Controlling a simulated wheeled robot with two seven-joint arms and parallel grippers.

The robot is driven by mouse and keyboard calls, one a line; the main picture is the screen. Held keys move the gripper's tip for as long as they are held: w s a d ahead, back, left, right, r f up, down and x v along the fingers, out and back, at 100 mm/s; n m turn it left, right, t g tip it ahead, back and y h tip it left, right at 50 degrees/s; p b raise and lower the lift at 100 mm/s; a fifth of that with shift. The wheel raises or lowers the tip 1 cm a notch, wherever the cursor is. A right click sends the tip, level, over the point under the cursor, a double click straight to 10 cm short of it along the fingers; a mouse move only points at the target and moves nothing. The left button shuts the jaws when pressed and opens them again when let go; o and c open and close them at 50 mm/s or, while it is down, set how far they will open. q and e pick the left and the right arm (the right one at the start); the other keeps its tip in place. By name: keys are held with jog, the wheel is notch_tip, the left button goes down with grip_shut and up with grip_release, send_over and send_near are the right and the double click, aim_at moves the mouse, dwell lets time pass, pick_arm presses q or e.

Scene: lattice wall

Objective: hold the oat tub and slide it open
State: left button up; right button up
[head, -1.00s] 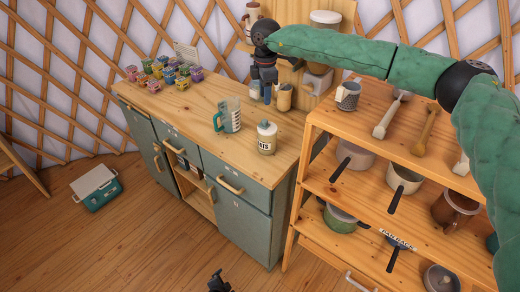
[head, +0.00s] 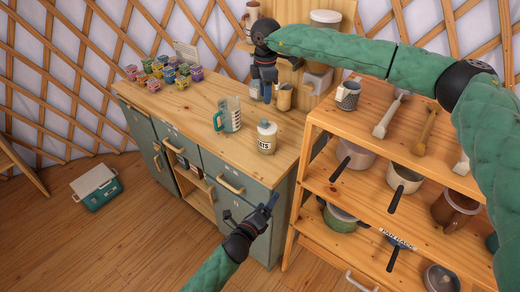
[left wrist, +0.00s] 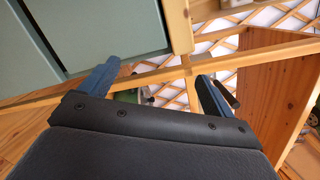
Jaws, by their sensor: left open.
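The oat tub (head: 266,139), cream with dark OATS lettering and a pale cap, stands upright near the front right corner of the wooden counter (head: 205,118). My left gripper (head: 254,207) is open and empty, below the counter top in front of the green cabinet, apart from the tub. Its spread blue fingers (left wrist: 155,75) show in the left wrist view, where the tub is not seen. My right gripper (head: 264,92) points down over the back of the counter, beyond the tub. Its finger gap is too small to read.
A tan mug (head: 285,97) is beside my right gripper. A wooden shelf rack (head: 400,150) with pans stands at right. Floor at left is mostly clear.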

aim_at(264, 142)
pick_arm(q)
jog(key=d+r+m+t+h, duration=0.1)
jog(key=d+r+m, duration=0.15)
jog(key=r, duration=0.35)
jog(key=d+r+m+h, duration=0.1)
jog(key=r+m+h, duration=0.1)
jog(key=r+m, duration=0.3)
jog(key=w+a+y, duration=0.1)
jog(key=w+a, duration=0.1)
jog(key=w, duration=0.3)
jog(key=w+a+m+y, duration=0.1)
jog(key=w+a+y, duration=0.1)
jog(key=w, duration=0.3)
jog(key=w+a+m+y, duration=0.1)
jog(key=w+y, duration=0.1)
jog(key=w, duration=0.3)
jog(key=shift+w+a+r+m+t, duration=0.2)
jog(key=shift+a+r+m+t, duration=0.05)
jog(key=shift+a+r+t, duration=0.15)
jog(key=shift+x, duration=3.85)
jog(key=shift+a, duration=0.1)
jog(key=c, duration=1.2)
jog(key=shift+o, duration=1.4)
jog(key=shift+c, duration=0.7)
jog(key=shift+f, duration=0.1)
